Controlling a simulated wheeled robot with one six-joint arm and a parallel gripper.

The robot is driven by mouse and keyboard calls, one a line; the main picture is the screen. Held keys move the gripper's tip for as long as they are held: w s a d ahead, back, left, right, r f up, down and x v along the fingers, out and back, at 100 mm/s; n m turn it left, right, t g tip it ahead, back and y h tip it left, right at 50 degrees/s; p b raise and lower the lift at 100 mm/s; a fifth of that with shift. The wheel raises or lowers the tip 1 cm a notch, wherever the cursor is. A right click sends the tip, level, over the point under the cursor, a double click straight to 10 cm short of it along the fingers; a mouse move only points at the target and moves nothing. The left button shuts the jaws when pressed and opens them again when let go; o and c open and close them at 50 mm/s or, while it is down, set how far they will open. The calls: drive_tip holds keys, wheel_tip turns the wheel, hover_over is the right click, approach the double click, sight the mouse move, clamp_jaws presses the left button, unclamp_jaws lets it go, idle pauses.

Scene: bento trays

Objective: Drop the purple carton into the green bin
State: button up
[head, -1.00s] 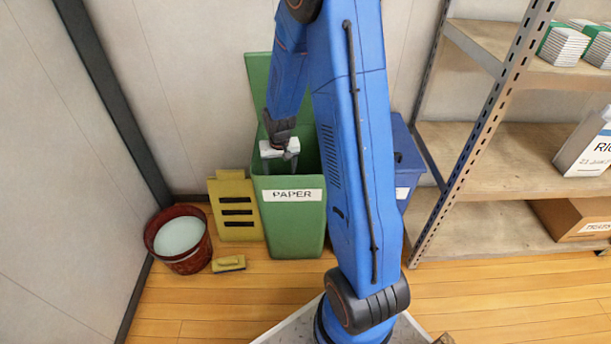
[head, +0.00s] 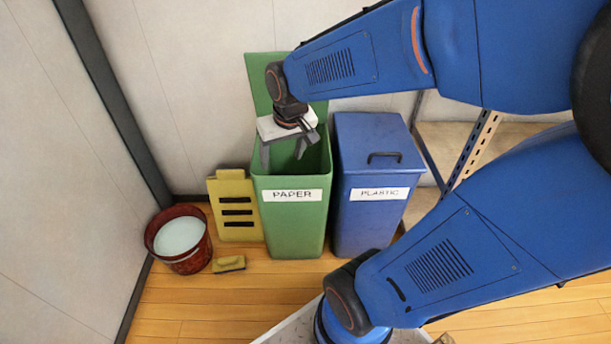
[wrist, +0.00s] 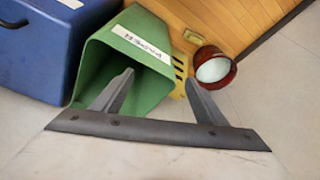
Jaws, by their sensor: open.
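The green bin (head: 290,222), labelled PAPER, stands on the floor against the back wall with its lid up and its mouth open. My gripper (head: 283,154) is over the mouth of this bin, fingers pointing down, spread apart and empty. In the wrist view my gripper (wrist: 159,78) has nothing between its fingers, and the green bin (wrist: 152,88) lies just beyond them. The purple carton shows in no view. The bottom of the bin is hidden, so I cannot tell what lies inside.
A closed blue bin (head: 366,217), labelled PLASTIC, stands right of the green one. A yellow slotted panel (head: 237,228), a red bucket (head: 187,262) and a yellow block (head: 229,264) are at the left. A metal shelf (head: 474,145) is partly hidden behind my arm.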

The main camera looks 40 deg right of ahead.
drive_tip(key=s+a+r, duration=0.1)
drive_tip(key=s+r, duration=0.1)
drive_tip(key=s, duration=0.5)
drive_tip(key=s+a+r+n+t, duration=0.1)
drive_tip(key=s+r, duration=0.2)
drive_tip(key=s, duration=0.4)
drive_tip(key=shift+s+a+r+n, duration=0.15)
drive_tip(key=shift+a+n, duration=0.15)
drive_tip(key=shift+a, duration=0.05)
